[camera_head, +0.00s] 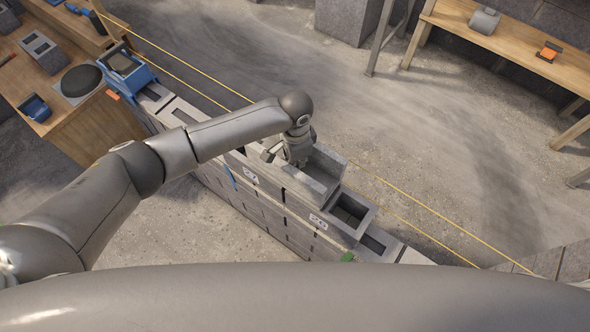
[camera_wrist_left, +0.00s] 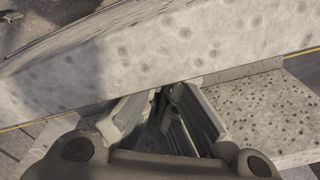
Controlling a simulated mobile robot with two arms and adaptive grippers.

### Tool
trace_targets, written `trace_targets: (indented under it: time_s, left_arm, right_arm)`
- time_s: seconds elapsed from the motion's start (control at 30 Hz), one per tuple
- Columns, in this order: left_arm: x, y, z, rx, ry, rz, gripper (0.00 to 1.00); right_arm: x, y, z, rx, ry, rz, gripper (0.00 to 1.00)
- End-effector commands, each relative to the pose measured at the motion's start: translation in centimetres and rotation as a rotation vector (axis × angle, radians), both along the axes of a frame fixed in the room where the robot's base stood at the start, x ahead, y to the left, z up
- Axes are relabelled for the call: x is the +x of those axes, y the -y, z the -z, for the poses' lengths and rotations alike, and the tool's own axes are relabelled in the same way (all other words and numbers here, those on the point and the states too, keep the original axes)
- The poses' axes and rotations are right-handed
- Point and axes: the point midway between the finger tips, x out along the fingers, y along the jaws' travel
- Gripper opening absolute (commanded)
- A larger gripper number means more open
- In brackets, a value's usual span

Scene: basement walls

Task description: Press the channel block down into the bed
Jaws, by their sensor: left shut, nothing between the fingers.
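The channel block (camera_head: 324,183) is a grey concrete trough on top of the block wall (camera_head: 262,212), partly hidden by my left gripper. My left gripper (camera_head: 299,161) is shut and empty, pointing down at the block's far-left part. In the left wrist view a pitted concrete face (camera_wrist_left: 190,45) fills the upper part, right at the fingertips (camera_wrist_left: 168,92). I cannot tell whether the fingers touch it. Any bed under the channel block is hidden. My right gripper is not in view.
Yellow strings (camera_head: 410,222) run along the wall. An open hollow block (camera_head: 349,209) is beside the channel block, towards me. A blue tool (camera_head: 125,65) stands at the wall's far end. Workbenches stand at left (camera_head: 88,130) and upper right (camera_head: 520,48). The floor between is clear.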

Motion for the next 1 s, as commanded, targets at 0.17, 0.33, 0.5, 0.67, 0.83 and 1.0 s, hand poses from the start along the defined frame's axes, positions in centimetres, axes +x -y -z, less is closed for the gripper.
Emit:
trace_targets:
  time_s: [0.17,0.33,0.5,0.67,0.83,1.0]
  left_arm:
    - [-0.08,0.01,0.22,0.0,-0.002,0.0,0.0]
    - [-0.12,-0.01,0.33,0.001,-0.003,0.0,0.0]
    - [-0.15,-0.03,0.45,0.001,-0.003,0.0,0.0]
    - [-0.16,-0.05,0.54,0.002,-0.004,0.0,0.0]
    - [-0.17,-0.07,0.63,0.002,-0.004,0.0,0.0]
    - [-0.18,-0.09,0.72,0.002,-0.004,0.0,0.0]
  right_arm:
    - [-0.01,-0.01,0.07,0.0,0.0,0.0,0.4]
    - [0.0,0.0,0.12,0.0,0.0,0.0,0.4]
    - [-0.01,-0.01,0.16,0.0,0.0,0.0,0.4]
    - [-0.01,0.0,0.2,0.0,0.0,0.0,0.4]
    - [-0.01,0.0,0.23,0.0,0.0,0.0,0.4]
    - [-0.02,0.0,0.27,0.0,0.0,0.0,0.4]
